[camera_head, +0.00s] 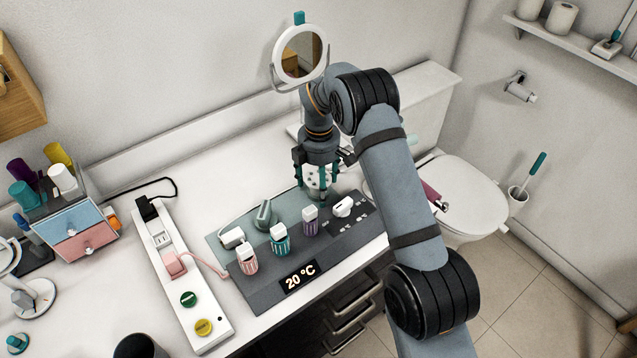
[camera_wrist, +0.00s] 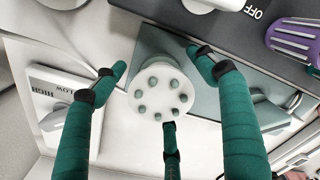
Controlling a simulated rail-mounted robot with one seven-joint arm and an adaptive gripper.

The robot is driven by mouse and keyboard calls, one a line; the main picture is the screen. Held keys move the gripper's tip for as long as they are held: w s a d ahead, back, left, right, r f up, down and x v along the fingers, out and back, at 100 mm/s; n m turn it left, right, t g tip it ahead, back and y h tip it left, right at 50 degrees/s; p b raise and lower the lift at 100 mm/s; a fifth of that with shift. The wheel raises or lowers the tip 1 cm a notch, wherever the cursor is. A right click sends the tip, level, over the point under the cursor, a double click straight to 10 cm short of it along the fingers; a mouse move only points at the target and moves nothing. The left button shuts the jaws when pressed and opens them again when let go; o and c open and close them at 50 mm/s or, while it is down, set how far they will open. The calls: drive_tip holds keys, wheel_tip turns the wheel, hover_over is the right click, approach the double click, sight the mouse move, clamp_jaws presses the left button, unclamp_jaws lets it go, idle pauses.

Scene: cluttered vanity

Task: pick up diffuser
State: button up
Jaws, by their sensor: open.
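The diffuser (camera_wrist: 150,72), which I take to be the white round piece with several grey-green pegs on its face, stands at the back of the dark control station, partly hidden by my fingers in the head view (camera_head: 314,181). My gripper (camera_wrist: 160,86) has three teal fingers. It points down over the diffuser, with the fingers spread around the white disc in the wrist view. My gripper is open. It also shows in the head view (camera_head: 318,186). I cannot tell whether any finger touches the diffuser.
The grey station (camera_head: 262,292) holds purple (camera_head: 310,222), teal (camera_head: 280,243) and pink (camera_head: 247,262) ribbed pieces close by, plus a white piece (camera_head: 342,206). A round mirror (camera_head: 300,52) stands behind my arm. A white power strip (camera_head: 175,266) lies at left.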

drive_tip(key=shift+c, duration=0.8)
drive_tip(key=c, duration=0.7)
drive_tip(key=shift+c, duration=0.8)
